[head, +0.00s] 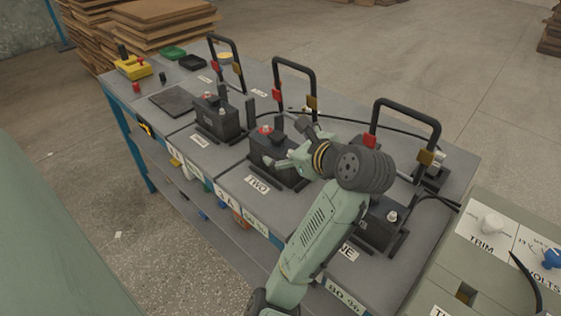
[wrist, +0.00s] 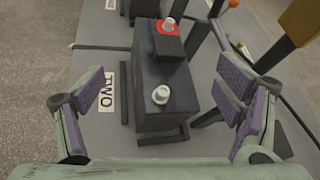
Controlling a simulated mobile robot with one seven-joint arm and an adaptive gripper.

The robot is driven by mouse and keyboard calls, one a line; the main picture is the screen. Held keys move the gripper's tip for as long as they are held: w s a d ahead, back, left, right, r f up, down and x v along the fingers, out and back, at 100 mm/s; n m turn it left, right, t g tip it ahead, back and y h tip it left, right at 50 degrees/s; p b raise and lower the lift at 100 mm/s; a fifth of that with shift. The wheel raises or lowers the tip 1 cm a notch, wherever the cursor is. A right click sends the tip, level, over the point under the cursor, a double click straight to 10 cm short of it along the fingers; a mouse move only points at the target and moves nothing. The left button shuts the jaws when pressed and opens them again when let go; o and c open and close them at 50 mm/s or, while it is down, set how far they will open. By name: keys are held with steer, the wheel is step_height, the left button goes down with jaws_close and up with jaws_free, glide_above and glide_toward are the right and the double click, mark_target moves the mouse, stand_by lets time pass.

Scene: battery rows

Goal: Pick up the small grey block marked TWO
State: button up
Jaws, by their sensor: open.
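A dark grey, box-shaped battery (head: 262,152) stands in the bay with the white TWO label (head: 257,184). In the wrist view the battery (wrist: 150,103) shows a pale terminal, a red-based terminal and a small dark block (wrist: 168,44) on top. The TWO label (wrist: 106,92) lies flat on the bench left of it; I see no TWO on the battery itself. My gripper (head: 289,147) is open over this bay. In the wrist view my gripper (wrist: 165,100) has one finger on each side of the battery, apart from it. My wrist hides part of the bay in the head view.
Similar batteries stand in the bays on both sides, one (head: 218,117) further left and one (head: 380,222) at right. Black upright handles (head: 294,62) with red and yellow tags rise behind the row. Cables run along the back. A control panel (head: 500,228) is at right.

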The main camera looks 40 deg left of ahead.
mark_target(279, 142)
steer(key=shift+b+x, duration=0.5)
steer(key=shift+x, duration=0.65)
steer(key=shift+p+x, duration=0.3)
steer(key=shift+x, duration=2.1)
steer(key=shift+r, duration=0.1)
steer(key=shift+c, duration=0.2)
jaws_close()
steer(key=shift+a+r, duration=0.1)
steer(key=shift+r, duration=0.05)
